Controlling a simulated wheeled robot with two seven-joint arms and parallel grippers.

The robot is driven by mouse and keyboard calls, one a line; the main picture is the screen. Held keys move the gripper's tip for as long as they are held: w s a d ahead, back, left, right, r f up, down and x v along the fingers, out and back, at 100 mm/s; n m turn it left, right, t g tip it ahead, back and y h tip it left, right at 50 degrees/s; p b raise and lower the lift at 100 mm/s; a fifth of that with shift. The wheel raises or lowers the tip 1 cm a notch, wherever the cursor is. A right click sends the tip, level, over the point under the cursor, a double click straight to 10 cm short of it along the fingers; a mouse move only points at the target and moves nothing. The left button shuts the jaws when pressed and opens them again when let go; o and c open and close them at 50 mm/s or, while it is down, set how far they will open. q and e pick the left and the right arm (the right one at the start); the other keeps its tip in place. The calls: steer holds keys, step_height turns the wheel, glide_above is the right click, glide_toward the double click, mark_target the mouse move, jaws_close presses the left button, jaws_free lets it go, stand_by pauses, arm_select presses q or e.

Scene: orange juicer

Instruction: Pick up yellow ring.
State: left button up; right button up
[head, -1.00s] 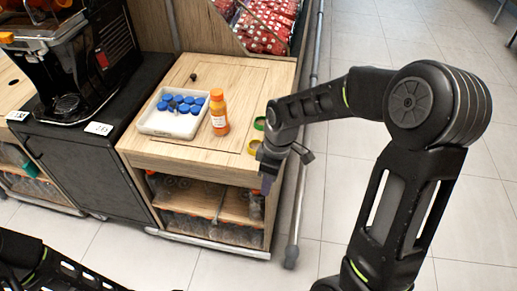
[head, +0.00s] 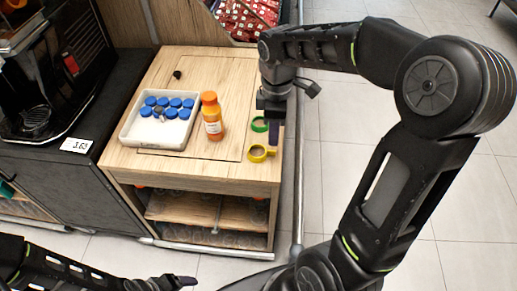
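The yellow ring (head: 259,153) lies flat on the wooden counter (head: 170,165) near its front right corner. A green ring (head: 260,125) lies just behind it. My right gripper (head: 275,132) points down at the counter's right edge, to the right of the green ring and a little behind the yellow ring. It is apart from the yellow ring; its finger opening is not clear from this angle. My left gripper (head: 180,282) is low at the bottom of the head view, well in front of the counter, and its fingers are hard to make out.
An orange juice bottle (head: 212,118) stands upright left of the rings. A white tray (head: 133,133) of blue caps (head: 163,107) is further left. A black juicer (head: 45,65) stands at the far left. A metal rail (head: 298,190) runs along the counter's right side.

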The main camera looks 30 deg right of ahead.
mark_target(272, 151)
steer(key=shift+f, duration=1.35)
steer(key=shift+f, duration=0.1)
steer(key=f, duration=0.5)
steer(key=shift+w+b, duration=0.2)
steer(key=shift+b, duration=0.15)
steer(key=shift+c, duration=0.3)
jaws_close()
